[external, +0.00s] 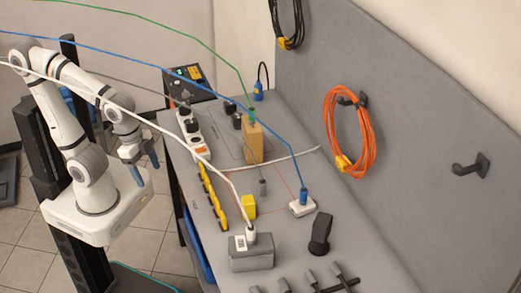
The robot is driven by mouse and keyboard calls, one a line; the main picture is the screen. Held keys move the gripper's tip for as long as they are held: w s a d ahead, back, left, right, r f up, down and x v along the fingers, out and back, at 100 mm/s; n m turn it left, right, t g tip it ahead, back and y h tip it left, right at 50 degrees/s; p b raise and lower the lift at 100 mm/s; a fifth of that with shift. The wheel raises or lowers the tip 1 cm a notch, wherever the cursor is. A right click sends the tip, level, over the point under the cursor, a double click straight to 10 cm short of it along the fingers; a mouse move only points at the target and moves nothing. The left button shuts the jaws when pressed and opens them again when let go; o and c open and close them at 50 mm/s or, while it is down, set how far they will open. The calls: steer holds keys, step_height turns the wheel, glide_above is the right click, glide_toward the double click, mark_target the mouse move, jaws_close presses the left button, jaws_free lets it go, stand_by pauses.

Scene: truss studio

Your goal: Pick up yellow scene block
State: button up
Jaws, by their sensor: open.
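My gripper (146,168) is at the end of my white arm, left of the table and clear of its edge. Its two blue-tipped fingers point down and are apart, with nothing between them. A small yellow block (249,206) stands on the grey table (285,150), just behind the grey box with a white plug. A taller tan-yellow block (254,142) stands further back with a green plug and cable at its top. The small block is the brighter yellow of the two. My gripper is well to the left of both and touches neither.
A yellow strip (212,196) lies left of the small block. A white power strip (190,135), grey box (251,252), white socket box (302,207) and black holder (321,232) stand around it. Green, blue and white cables hang across. Orange cable (348,131) hangs on the panel.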

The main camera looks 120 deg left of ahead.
steer(key=w+a+f+n+g+b, duration=0.1)
steer(key=w+a+f+n, duration=0.1)
steer(key=w+a, duration=0.45)
steer(key=n+g+b, duration=0.2)
steer(key=n+b, duration=0.1)
steer(key=n, duration=0.2)
glide_above(248, 199)
steer(key=f, duration=1.4)
steer(key=shift+w+f, duration=0.4)
steer(key=f, duration=0.2)
steer(key=f+p, duration=0.1)
steer(key=f, duration=0.2)
steer(key=f+p, duration=0.1)
steer(key=f, duration=0.1)
steer(key=shift+s+f, duration=0.3)
steer(key=shift+f, duration=0.1)
steer(key=c, duration=1.1)
